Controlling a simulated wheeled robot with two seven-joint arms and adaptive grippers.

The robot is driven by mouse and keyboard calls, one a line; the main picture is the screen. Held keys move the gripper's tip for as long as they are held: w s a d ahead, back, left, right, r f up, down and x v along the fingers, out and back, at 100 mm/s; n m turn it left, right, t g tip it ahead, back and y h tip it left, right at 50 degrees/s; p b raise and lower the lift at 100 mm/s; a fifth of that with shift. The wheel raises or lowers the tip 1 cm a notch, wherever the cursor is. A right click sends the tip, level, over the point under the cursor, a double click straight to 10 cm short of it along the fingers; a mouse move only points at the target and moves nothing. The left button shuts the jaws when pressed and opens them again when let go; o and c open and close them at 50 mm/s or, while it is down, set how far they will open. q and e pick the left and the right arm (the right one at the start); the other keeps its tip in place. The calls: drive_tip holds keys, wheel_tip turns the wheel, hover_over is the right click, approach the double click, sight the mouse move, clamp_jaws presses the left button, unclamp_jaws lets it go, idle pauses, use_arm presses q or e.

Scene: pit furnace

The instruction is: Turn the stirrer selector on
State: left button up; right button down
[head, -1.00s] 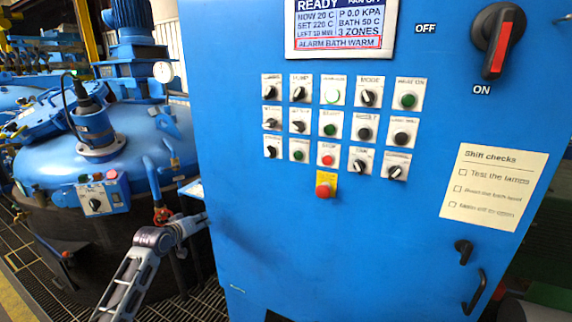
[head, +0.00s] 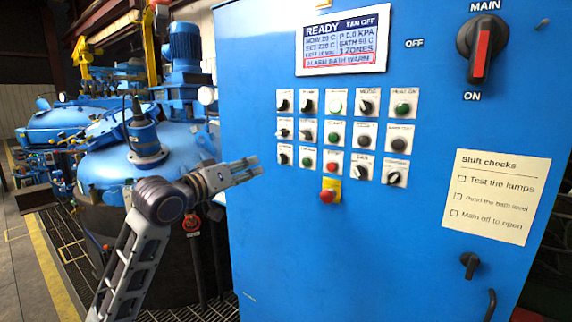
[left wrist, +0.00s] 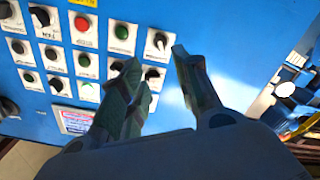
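The blue cabinet's control panel (head: 350,220) carries rows of small selectors and buttons. Their labels are too small to read, so I cannot tell which one is the stirrer selector. My left gripper (head: 257,167) is left of the bottom row, close to its leftmost black selector (head: 284,158). In the left wrist view, which shows the panel upside down, my left gripper (left wrist: 155,58) has its fingers apart with nothing between them. That black selector (left wrist: 158,42) is just beyond the gap, apart from the fingertips. My right gripper is not in view.
A red emergency button (head: 328,196) on a yellow plate sits below the rows. A large main switch (head: 481,52) is upper right, beside the display (head: 343,42). A paper checklist (head: 495,195) is at right. Blue vessels (head: 120,170) stand at left.

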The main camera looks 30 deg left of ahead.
sight(280, 159)
use_arm(q)
drive_tip(key=shift+a, duration=0.15)
drive_tip(key=shift+w, duration=0.1)
